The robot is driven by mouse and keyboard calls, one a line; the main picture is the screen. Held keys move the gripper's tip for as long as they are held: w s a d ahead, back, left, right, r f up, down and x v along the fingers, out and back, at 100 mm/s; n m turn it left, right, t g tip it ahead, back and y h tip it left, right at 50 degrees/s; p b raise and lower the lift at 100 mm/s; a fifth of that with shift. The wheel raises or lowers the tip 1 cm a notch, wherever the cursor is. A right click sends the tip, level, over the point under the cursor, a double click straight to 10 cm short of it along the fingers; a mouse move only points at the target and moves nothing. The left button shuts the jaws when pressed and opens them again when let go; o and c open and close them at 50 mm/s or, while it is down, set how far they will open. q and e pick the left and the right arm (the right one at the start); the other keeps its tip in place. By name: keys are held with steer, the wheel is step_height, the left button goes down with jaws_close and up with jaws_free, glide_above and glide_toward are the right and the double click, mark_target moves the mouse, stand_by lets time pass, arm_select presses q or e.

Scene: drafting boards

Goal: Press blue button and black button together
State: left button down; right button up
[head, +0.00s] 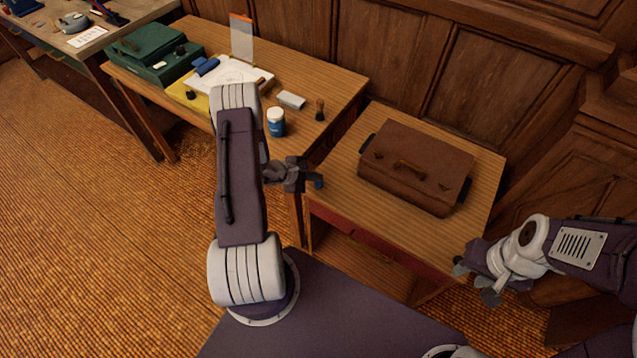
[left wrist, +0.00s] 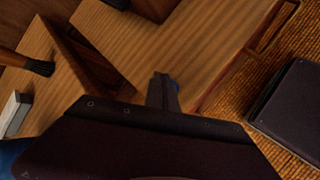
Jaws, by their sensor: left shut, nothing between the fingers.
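A small blue piece, which looks like the blue button (head: 319,182), shows at the left front edge of the right-hand table. In the left wrist view the blue piece (left wrist: 176,85) peeks out just beyond my left fingertips, mostly hidden. My left gripper (head: 308,180) is shut and empty, its tips right by the blue piece; the left wrist view (left wrist: 163,80) shows the fingers together. I cannot tell if they touch it. I cannot clearly make out a black button. My right gripper (head: 474,281) looks open and empty, beyond the table's right front corner.
A brown case (head: 415,168) lies on the right-hand table (head: 340,205), with dark parts at both ends. The left table (head: 340,85) holds a blue-and-white jar (head: 276,122), a brush (head: 320,110), a white block (head: 291,100) and a green case (head: 150,50). The right-hand table's front strip is bare.

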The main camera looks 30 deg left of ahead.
arm_select(q)
steer(key=shift+f, duration=0.15)
arm_select(e)
steer(key=shift+f, duration=0.15)
arm_select(q)
steer(key=shift+f+b, duration=0.3)
steer(key=shift+b, duration=0.3)
arm_select(e)
steer(key=shift+f, duration=0.5)
arm_select(q)
steer(key=shift+f+b, duration=0.6)
steer(key=shift+b, duration=0.1)
arm_select(e)
steer(key=shift+f, duration=0.65)
steer(key=shift+c, duration=0.3)
jaws_close()
stand_by(1.1)
